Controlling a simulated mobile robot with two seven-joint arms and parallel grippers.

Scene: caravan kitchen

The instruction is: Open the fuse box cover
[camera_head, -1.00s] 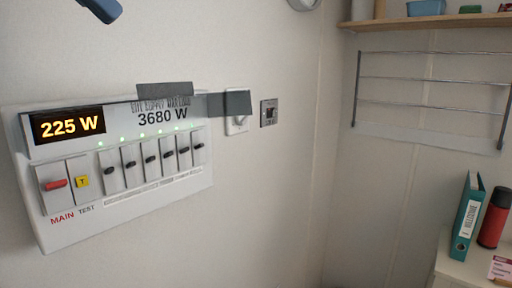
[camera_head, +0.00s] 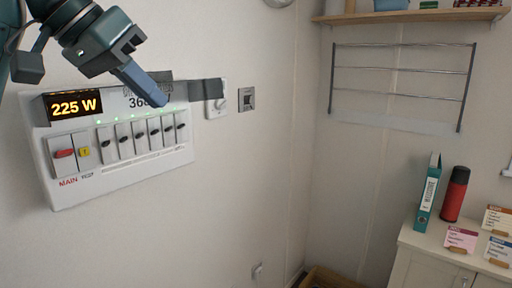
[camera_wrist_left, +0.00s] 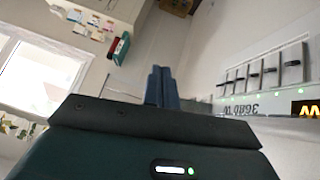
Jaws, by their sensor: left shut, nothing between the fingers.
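The white fuse box (camera_head: 130,175) is on the wall at the left, its row of switches in plain sight. A dark strip with a grey tab (camera_head: 207,89) runs along its top edge; it looks like the cover seen nearly edge-on, but its exact angle is unclear. My left gripper (camera_head: 160,99) comes in from the upper left, its blue fingers shut and empty. They pass in front of the box's upper edge and part of the printed label; contact cannot be told. In the left wrist view the shut fingers (camera_wrist_left: 162,84) point away, with the box (camera_wrist_left: 245,104) at right.
A wall socket (camera_head: 217,103) and a light switch (camera_head: 247,99) are right of the box. A wire rack (camera_head: 402,70), a shelf (camera_head: 420,16) and a cabinet (camera_head: 425,262) with a teal binder (camera_head: 428,195) and red flask (camera_head: 455,197) are further right. The wall between is clear.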

